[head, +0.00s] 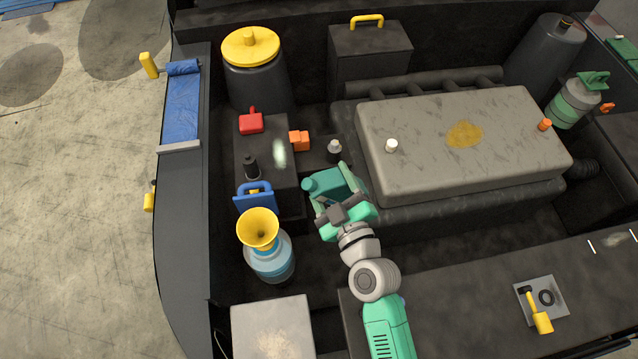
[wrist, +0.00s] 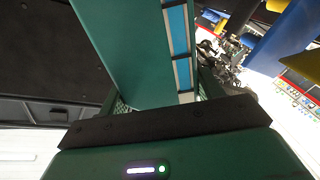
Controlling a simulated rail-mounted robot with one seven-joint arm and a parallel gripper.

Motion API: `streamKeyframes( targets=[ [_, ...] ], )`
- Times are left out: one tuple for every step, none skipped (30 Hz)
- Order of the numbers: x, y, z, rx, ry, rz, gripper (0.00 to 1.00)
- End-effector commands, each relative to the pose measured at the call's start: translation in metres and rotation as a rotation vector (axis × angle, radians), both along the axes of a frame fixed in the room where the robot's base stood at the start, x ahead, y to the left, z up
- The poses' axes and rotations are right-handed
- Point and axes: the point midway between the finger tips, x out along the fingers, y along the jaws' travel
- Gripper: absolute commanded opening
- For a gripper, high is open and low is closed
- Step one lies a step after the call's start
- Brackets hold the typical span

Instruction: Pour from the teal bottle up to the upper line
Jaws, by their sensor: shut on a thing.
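The teal bottle (head: 330,182) is in my gripper (head: 336,205), over the engine bay, with its spout end toward the left. I cannot tell how far it is tilted. In the wrist view the teal bottle (wrist: 118,45) stands large between the fingers, with a light-blue strip along its side. A yellow funnel (head: 258,228) sits on top of a translucent reservoir with blue inside (head: 270,262), left of and below the bottle, apart from it. I cannot make out its lines or level. No stream shows from the bottle.
A blue handled part (head: 255,201), a black cap (head: 251,167), a red cap (head: 251,123) and an orange block (head: 299,140) are behind the funnel. The large grey engine cover (head: 500,150) is to the right. A pale block (head: 272,330) is in front.

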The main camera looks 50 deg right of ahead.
Motion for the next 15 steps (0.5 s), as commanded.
streamKeyframes(
  targets=[
    [0.001, 0.001, 0.001, -0.001, 0.0, 0.001, 0.26],
    [0.001, 0.002, 0.001, -0.002, 0.0, 0.001, 0.26],
    [0.003, 0.004, 0.001, -0.004, 0.0, 0.001, 0.26],
    [0.004, 0.006, 0.001, -0.006, 0.001, 0.001, 0.26],
    [0.005, 0.009, 0.001, -0.009, 0.004, 0.002, 0.26],
    [0.007, 0.013, 0.0, -0.014, 0.006, 0.002, 0.26],
    [0.009, 0.016, 0.0, -0.017, 0.008, 0.003, 0.26],
    [0.01, 0.019, -0.001, -0.021, 0.01, 0.004, 0.26],
    [0.012, 0.023, -0.002, -0.026, 0.013, 0.003, 0.26],
    [0.014, 0.027, -0.003, -0.031, 0.016, 0.004, 0.26],
    [0.015, 0.03, -0.004, -0.035, 0.017, 0.003, 0.26],
    [0.017, 0.033, -0.006, -0.04, 0.019, 0.003, 0.26],
    [0.019, 0.037, -0.007, -0.044, 0.022, 0.003, 0.26],
    [0.021, 0.04, -0.007, -0.049, 0.023, 0.003, 0.26],
    [0.023, 0.044, -0.009, -0.053, 0.026, 0.003, 0.26]
  ],
)
